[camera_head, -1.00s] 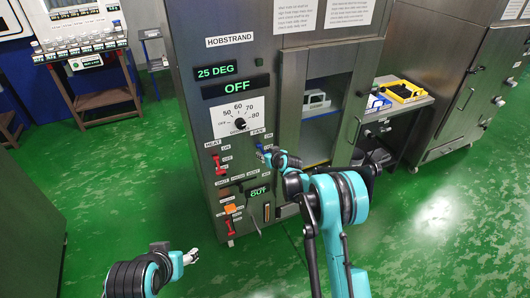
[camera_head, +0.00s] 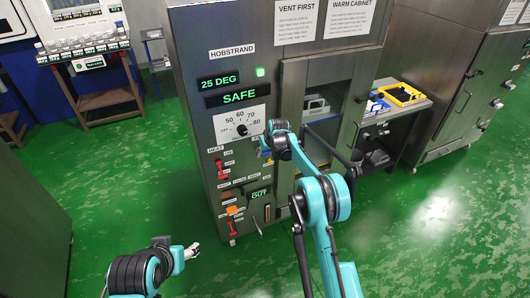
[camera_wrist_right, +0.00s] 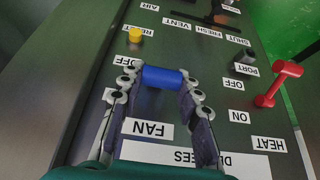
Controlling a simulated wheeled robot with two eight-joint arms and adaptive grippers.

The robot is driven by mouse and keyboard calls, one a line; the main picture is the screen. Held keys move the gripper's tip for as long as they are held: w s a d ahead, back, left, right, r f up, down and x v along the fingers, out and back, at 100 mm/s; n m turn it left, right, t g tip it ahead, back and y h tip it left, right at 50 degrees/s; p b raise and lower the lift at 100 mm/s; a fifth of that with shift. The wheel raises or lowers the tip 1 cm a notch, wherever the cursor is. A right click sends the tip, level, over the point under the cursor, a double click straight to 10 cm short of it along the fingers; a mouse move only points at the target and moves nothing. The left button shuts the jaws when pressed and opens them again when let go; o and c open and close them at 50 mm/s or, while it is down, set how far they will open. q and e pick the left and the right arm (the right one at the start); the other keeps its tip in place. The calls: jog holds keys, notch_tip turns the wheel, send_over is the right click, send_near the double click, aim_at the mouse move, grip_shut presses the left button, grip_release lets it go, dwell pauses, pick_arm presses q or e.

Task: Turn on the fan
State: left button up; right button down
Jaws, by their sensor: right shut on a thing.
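The tall grey HOBSTRAND cabinet (camera_head: 232,190) has a control panel on its front. Its display (camera_head: 238,97) reads SAFE in green, below a 25 DEG readout (camera_head: 219,82), and a small green lamp (camera_head: 260,72) is lit. In the right wrist view, my right gripper (camera_wrist_right: 162,80) is shut on the blue handle (camera_wrist_right: 162,77) of the fan switch, beside the FAN label (camera_wrist_right: 148,129). In the head view my right gripper (camera_head: 266,144) is at the panel, below the dial, and largely hides the switch. My left gripper (camera_head: 193,251) is low, away from the cabinet; its finger opening is unclear.
The red heat lever (camera_wrist_right: 278,83) is close beside the fan switch, and a yellow button (camera_wrist_right: 135,35) is on the other side. The dial (camera_head: 242,130) is above. A cabinet window (camera_head: 326,105) and a side table (camera_head: 408,105) are to the right. The green floor at left is open.

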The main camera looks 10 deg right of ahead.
dwell(0.3)
jog(key=c, duration=1)
grip_release()
jog(key=shift+w, duration=0.1)
jog(key=shift+c, duration=0.2)
jog(key=shift+r, duration=0.1)
jog(key=v, duration=1.2)
